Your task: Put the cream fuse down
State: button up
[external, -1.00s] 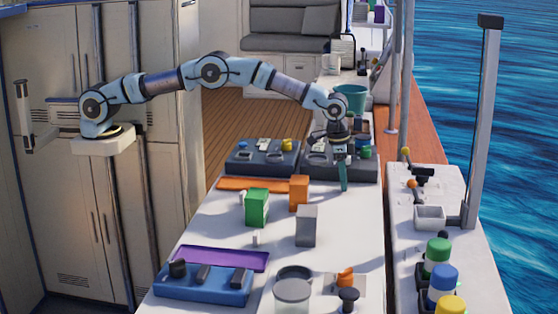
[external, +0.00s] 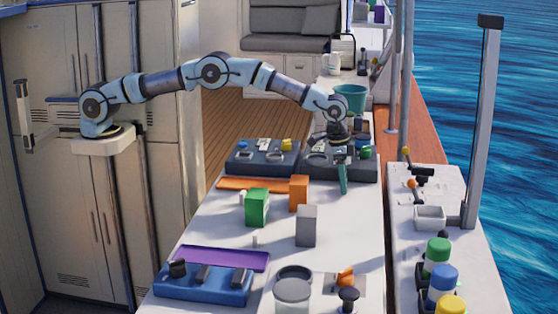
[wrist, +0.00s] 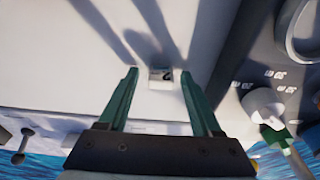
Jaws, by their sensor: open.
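A small pale block with a dark mark, which looks like the cream fuse (wrist: 160,79), shows in the wrist view on the white worktop, between the tips of my two green fingers. My gripper (wrist: 158,72) is open, with a gap on both sides of the block. I cannot tell how far the fingertips are above the worktop. In the external view my gripper (external: 343,178) points down at the near edge of the right dark panel, and the fuse cannot be made out there.
A green block (external: 257,207), an orange block (external: 299,193) and a grey block (external: 307,226) stand on the white worktop (external: 345,245). Dark panels (external: 262,157) with small parts lie behind. A purple tray (external: 225,258) and blue holder (external: 203,285) are at the front left.

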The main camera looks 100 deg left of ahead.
notch_tip(320, 180, up, 11)
jog(key=s+b, duration=0.2)
jog(key=b, duration=0.1)
jog(key=s+d+f, duration=0.1)
jog(key=s, duration=2.1)
jog(key=s+d+f+m, duration=0.1)
jog(key=s+d, duration=0.1)
jog(key=s, duration=2.1)
jog(key=shift+d+f, duration=0.15)
jog(key=shift+f, duration=0.25)
jog(key=shift+o, duration=0.5)
